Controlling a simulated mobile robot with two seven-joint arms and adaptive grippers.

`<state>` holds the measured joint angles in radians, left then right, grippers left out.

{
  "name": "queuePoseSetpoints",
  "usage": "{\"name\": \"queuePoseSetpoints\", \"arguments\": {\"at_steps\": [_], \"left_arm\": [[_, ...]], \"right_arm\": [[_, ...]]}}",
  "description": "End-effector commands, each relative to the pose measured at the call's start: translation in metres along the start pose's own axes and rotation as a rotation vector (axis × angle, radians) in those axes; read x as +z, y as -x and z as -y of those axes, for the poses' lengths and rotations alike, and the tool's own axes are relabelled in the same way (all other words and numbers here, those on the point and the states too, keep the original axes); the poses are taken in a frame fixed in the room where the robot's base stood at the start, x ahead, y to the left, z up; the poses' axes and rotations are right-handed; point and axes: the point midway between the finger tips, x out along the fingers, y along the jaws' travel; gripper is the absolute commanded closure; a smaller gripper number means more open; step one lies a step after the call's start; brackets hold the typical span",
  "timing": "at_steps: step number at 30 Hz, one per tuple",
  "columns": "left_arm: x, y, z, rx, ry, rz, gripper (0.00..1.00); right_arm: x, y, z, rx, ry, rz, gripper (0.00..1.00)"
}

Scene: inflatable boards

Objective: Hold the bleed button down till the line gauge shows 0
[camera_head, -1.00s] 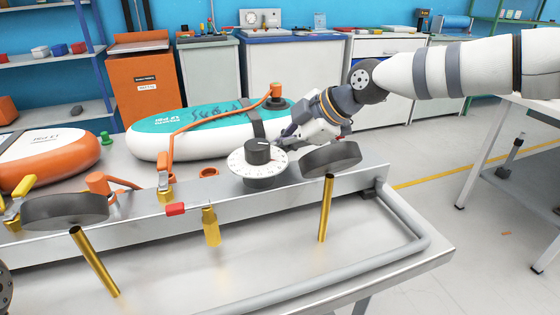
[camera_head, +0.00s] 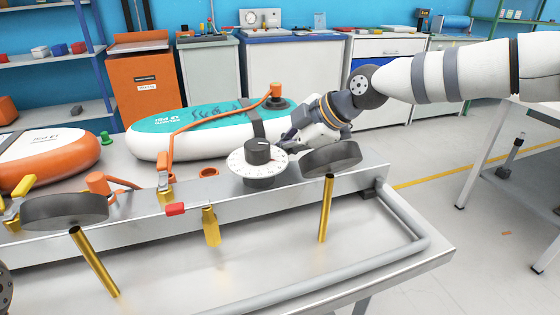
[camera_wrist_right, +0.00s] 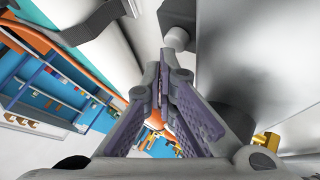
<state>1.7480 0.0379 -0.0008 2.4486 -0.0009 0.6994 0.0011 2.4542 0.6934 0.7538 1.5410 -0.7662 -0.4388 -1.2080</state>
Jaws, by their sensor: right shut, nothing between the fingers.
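My right gripper (camera_head: 290,138) is behind the white dial with a black knob (camera_head: 258,161), at the rail's far side. In the right wrist view its fingers (camera_wrist_right: 165,75) are shut and empty. A small grey round knob-like part (camera_wrist_right: 177,39) lies just beyond the fingertips, apart from them in the picture; I cannot tell whether it is the bleed button. Two dark round gauges, one on the right (camera_head: 332,158) and one on the left (camera_head: 65,210), stand on brass stems. Their faces are turned away, so no reading shows.
A teal and white board (camera_head: 190,130), joined to an orange hose (camera_head: 215,119), lies behind the rail. An orange and white board (camera_head: 45,160) lies at left.

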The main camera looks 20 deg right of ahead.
Motion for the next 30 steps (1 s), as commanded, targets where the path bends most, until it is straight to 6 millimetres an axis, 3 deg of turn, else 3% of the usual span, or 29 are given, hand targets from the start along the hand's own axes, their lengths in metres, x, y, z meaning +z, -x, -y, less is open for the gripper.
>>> {"name": "queuePoseSetpoints", "arguments": {"at_steps": [30], "left_arm": [[0.001,-0.0019,0.0001,0.0,0.0,0.005,0.6]], "right_arm": [[0.0053,-0.0071,0.0056,-0.002,0.0,0.001,1.0]]}}
